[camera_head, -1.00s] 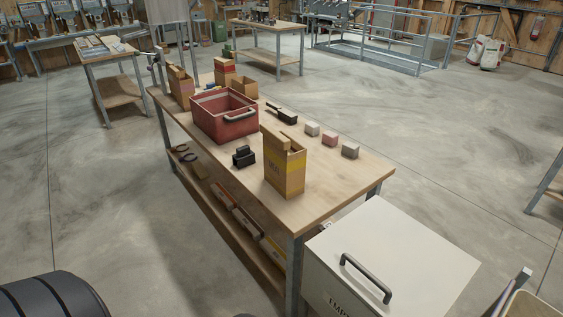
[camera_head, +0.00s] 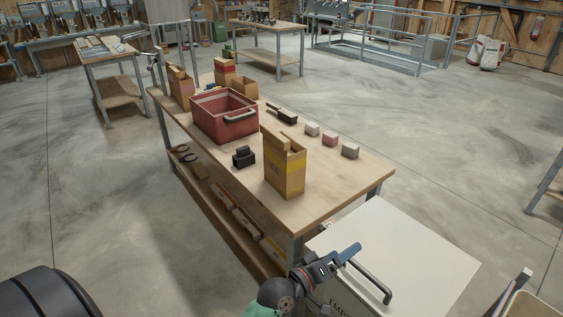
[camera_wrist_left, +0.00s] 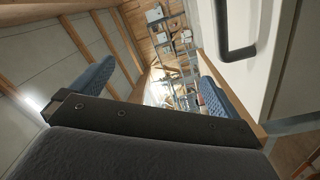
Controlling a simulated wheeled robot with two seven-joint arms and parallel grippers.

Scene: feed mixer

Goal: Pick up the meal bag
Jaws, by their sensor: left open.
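A tall brown paper bag with a yellow band (camera_head: 285,172) stands upright at the near end of the wooden table (camera_head: 340,182). Its printed label is too small to read surely, so I cannot confirm it is the meal bag. Other bags stand at the far end, one with a red band (camera_head: 225,72) and one brown (camera_head: 180,88). My left gripper (camera_head: 335,258) is low at the bottom, over the edge of the white lidded bin, well short of the bags. In the wrist view its blue fingers (camera_wrist_left: 150,92) are apart with nothing between them. My right gripper is not in view.
A red crate (camera_head: 224,126) stands mid-table, with a small black object (camera_head: 244,157) beside it. Several small blocks and a black brush-like tool (camera_head: 281,114) lie along the right side. The white bin (camera_head: 420,250) with a dark handle stands before the table.

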